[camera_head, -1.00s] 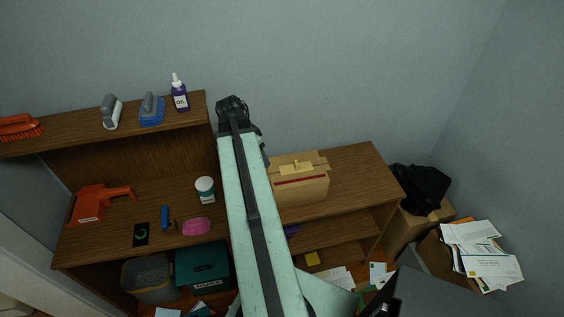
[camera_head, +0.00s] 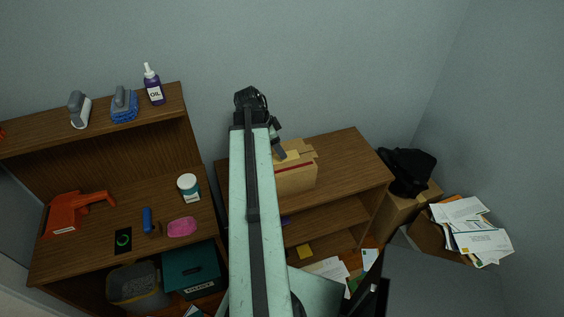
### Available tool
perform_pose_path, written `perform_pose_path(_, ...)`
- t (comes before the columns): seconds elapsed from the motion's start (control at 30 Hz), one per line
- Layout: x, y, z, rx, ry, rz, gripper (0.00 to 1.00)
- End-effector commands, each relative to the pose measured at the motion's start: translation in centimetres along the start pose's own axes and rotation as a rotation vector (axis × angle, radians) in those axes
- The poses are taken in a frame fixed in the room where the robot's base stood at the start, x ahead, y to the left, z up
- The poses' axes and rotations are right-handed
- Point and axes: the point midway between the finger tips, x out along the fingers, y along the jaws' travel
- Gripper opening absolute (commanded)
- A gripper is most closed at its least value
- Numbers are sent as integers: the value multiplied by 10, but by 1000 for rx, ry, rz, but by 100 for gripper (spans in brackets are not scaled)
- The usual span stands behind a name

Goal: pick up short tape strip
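A brown cardboard box (camera_head: 297,178) stands on the desk top, with a dark red band along its upper front. A small yellowish-tan piece (camera_head: 292,156) lies at the top of the box; it may be the short tape strip, but I cannot tell for sure. My arm reaches up the middle of the view and hides the left part of the box. My gripper (camera_head: 277,142) is a small dark shape beyond the arm's end, close to the box's upper left corner. Its fingers are too small and hidden to read, and I see nothing clearly held.
The wooden desk top (camera_head: 348,160) is clear right of the box. Papers (camera_head: 470,228) fill a box at right.

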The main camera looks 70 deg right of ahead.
Motion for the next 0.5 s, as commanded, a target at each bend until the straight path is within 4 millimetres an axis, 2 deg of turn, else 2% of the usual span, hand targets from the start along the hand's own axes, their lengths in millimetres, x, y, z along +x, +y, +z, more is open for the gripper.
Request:
perform_pose_path(0.03,18,-1,4,1,0,0,56)
perform_pose_path(0.1,26,0,3,1,0,0,56)
perform_pose_path(0.33,24,0,0,0,0,0,56)
perform_pose_path(0.37,24,0,0,0,0,0,51)
perform_pose_path(0.5,24,0,0,0,0,0,12)
